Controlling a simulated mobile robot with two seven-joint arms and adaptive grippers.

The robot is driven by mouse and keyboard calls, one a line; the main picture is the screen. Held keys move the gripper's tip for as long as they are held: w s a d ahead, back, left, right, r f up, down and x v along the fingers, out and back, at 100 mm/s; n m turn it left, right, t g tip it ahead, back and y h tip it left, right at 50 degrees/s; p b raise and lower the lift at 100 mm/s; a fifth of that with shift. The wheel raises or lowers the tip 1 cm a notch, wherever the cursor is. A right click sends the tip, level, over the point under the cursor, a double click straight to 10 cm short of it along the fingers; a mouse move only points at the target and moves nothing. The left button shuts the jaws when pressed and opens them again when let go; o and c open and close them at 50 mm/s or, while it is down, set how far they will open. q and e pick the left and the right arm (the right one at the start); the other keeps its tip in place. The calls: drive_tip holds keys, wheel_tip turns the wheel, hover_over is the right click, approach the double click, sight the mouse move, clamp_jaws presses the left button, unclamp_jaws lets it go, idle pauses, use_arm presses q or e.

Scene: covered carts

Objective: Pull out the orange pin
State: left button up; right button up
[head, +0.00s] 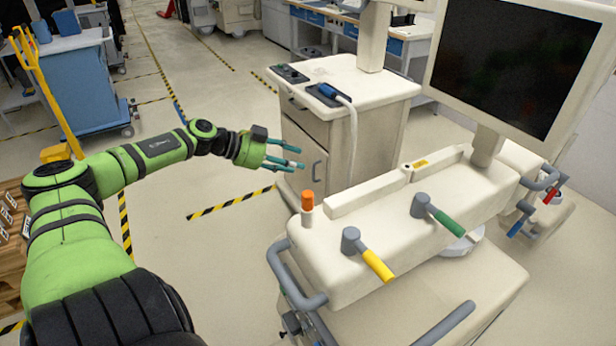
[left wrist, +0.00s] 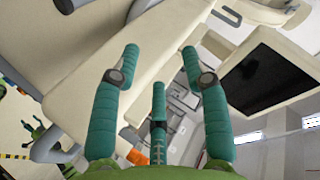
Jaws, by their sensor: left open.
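The orange pin (head: 307,200) stands upright in a short white collar at the near left corner of the white cart top (head: 330,262). My left gripper (head: 293,157) is open and empty, behind and a little above the pin in the head view, with a gap between them. Its teal fingers (left wrist: 160,65) are spread in the left wrist view, with the white cart surfaces behind them. My right gripper is not in the head view.
A yellow-handled lever (head: 377,264) and a green-handled lever (head: 444,220) stick out from the cart top. A grey rail (head: 290,279) curves at its left end. A dark monitor (head: 515,60) stands at the back right. A drawer cabinet (head: 338,125) is behind my left gripper.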

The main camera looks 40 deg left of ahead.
use_arm(q)
drive_tip(key=s+d+r+m+g+y, duration=0.2)
drive_tip(key=s+d+r+g, duration=0.1)
drive_tip(key=d+r, duration=0.1)
drive_tip(key=s+d+r+m+g+y, duration=0.2)
drive_tip(key=s+d+r+g, duration=0.1)
drive_tip(key=d, duration=0.3)
drive_tip(key=s+d+r+m+g+y, duration=0.2)
drive_tip(key=s+d+r+g, duration=0.1)
drive_tip(key=d+r+g, duration=0.1)
drive_tip(key=shift+d+r+m, duration=0.15)
drive_tip(key=shift+d+r, duration=0.1)
drive_tip(key=shift+r, duration=0.3)
drive_tip(key=shift+d+r+m, duration=0.15)
drive_tip(key=shift+d+r, duration=0.1)
drive_tip(key=shift+r, duration=0.25)
drive_tip(key=shift+s+r+g+y, duration=0.15)
drive_tip(key=shift+s+g+y, duration=0.05)
drive_tip(key=shift+g+y, duration=0.1)
drive_tip(key=shift+a, duration=0.1)
